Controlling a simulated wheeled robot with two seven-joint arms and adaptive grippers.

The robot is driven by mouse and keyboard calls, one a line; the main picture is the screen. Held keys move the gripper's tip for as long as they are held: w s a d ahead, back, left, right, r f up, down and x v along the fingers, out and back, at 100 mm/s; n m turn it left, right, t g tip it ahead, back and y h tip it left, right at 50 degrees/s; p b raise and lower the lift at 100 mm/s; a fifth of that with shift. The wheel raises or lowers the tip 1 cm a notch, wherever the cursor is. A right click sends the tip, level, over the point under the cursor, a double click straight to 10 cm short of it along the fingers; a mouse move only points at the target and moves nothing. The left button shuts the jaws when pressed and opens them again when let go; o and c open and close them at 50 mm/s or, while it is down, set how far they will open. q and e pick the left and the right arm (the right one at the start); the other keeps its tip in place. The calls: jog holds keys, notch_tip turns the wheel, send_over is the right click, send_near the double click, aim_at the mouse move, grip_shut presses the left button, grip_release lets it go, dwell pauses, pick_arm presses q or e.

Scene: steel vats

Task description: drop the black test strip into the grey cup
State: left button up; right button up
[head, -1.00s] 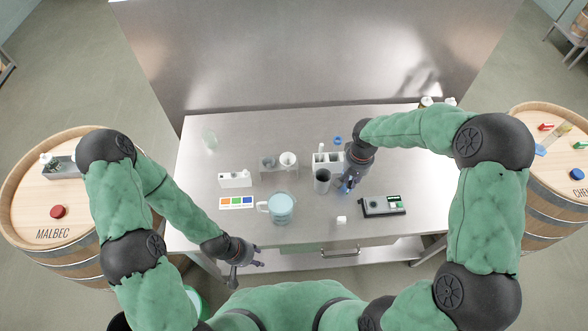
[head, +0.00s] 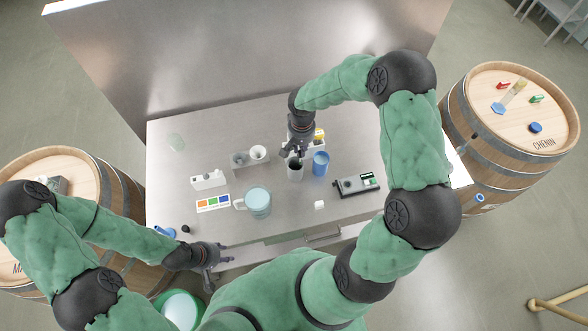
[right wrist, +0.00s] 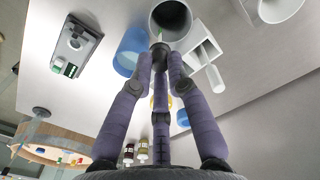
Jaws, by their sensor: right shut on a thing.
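The grey cup (head: 295,174) stands upright on the steel table, and its open mouth (right wrist: 171,16) shows at the top of the right wrist view. My right gripper (head: 294,153) is over the cup's far side in the head view; its fingertips (right wrist: 160,50) come together close to the cup's rim in the wrist view. It is shut on a thin thing, of which only a small end (right wrist: 159,36) shows; I take it for the black test strip, but its colour is unclear. My left gripper (head: 222,262) is open and empty by the table's front edge.
A blue cup (head: 321,164) stands close right of the grey cup. A white rack (right wrist: 207,52) is beside it. A glass beaker (head: 257,203), a colour card (head: 213,203), a white cube (head: 319,205) and a black meter (head: 357,186) lie around.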

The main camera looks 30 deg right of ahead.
aim_at(300, 157)
jog(key=shift+f+b, duration=1.25)
jog(key=shift+f, duration=1.65)
jog(key=o, duration=0.8)
jog(key=shift+c, duration=0.2)
notch_tip(300, 157, up, 12)
jog(key=shift+r, duration=0.1)
